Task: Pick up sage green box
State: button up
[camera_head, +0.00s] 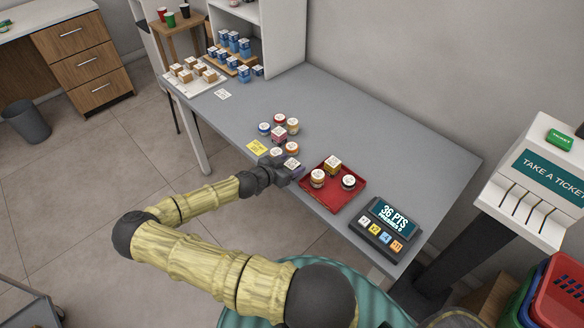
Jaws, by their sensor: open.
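I cannot make out a sage green box for certain. My gripper (286,168) is over the front edge of the grey counter (362,128), beside a small cluster of jars and boxes. A small item with a white label (292,164) shows at my gripper; its body colour and whether it is between the fingers cannot be told. The cluster has a pink box (279,133), a red jar (279,119), a blue jar (264,129), a tan jar (293,125) and an orange jar (292,148). The gripper's fingers are small and partly hidden.
A points display (390,222) stands further right. A yellow note (257,147) lies left. Blue boxes (226,55) and tan boxes stand at the far left. The counter's back middle is clear.

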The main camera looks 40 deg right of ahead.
aim_at(290, 165)
jog(key=shift+p+x, duration=0.3)
jog(key=shift+x, duration=1.2)
jog(key=shift+s+f, duration=0.1)
jog(key=shift+f, duration=0.05)
jog(key=c, duration=1.1)
notch_tip(290, 165, up, 10)
jog(key=shift+r+b, duration=0.1)
jog(key=shift+b, duration=0.9)
